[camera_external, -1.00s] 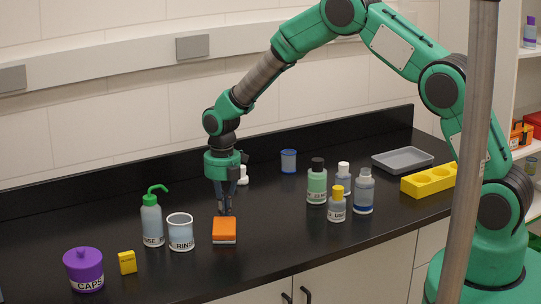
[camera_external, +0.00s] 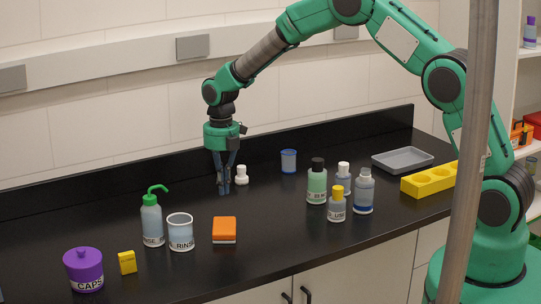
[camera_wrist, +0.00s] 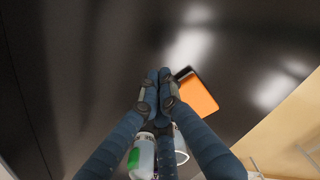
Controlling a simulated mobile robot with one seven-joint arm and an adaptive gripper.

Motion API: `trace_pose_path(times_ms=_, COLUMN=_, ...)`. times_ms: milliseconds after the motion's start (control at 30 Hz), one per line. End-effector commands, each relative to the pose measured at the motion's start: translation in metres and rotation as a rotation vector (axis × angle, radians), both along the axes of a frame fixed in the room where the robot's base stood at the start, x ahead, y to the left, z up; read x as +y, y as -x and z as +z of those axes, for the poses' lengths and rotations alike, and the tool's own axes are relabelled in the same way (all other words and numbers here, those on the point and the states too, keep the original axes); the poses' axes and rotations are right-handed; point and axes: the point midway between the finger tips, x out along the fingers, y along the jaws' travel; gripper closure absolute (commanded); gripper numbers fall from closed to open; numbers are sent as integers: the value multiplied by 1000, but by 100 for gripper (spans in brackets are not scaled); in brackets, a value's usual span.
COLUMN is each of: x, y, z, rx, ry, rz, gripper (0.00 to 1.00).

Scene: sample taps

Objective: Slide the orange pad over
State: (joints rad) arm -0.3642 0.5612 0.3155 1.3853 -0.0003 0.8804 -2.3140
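The orange pad (camera_external: 225,230), a small block with a pale lower layer, lies flat on the black bench near its front edge, just right of the rinse beaker. It also shows in the wrist view (camera_wrist: 198,94), right of my fingertips. My gripper (camera_external: 224,191) points down behind the pad, apart from it. In the wrist view its fingertips (camera_wrist: 158,84) meet with nothing visible between them. How high the tips stand over the bench is hard to tell.
Left of the pad stand a rinse beaker (camera_external: 180,232), a green-capped wash bottle (camera_external: 152,222), a yellow box (camera_external: 127,262) and a purple caps jar (camera_external: 84,270). A small white item (camera_external: 242,175) stands by my fingers. Several bottles (camera_external: 317,184) stand right. Bench between is clear.

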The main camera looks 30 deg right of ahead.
Motion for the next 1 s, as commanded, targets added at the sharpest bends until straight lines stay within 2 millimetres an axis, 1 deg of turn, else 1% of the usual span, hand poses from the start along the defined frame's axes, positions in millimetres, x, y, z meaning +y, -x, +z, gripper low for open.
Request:
trace_pose_path(times_ms=33, x=0, y=0, z=9, rx=-1, ry=0, rz=0, gripper=100)
trace_pose_path(times_ms=100, x=0, y=0, z=16, rx=-1, ry=0, rz=0, gripper=100)
trace_pose_path(times_ms=300, x=0, y=0, z=28, rx=0, ry=0, rz=0, gripper=100)
trace_pose_path(times_ms=867, x=0, y=0, z=29, rx=0, ry=0, rz=-1, gripper=100)
trace_pose_path(times_ms=1000, x=-3, y=1, z=35, rx=-4, ry=-2, rz=-17, gripper=100)
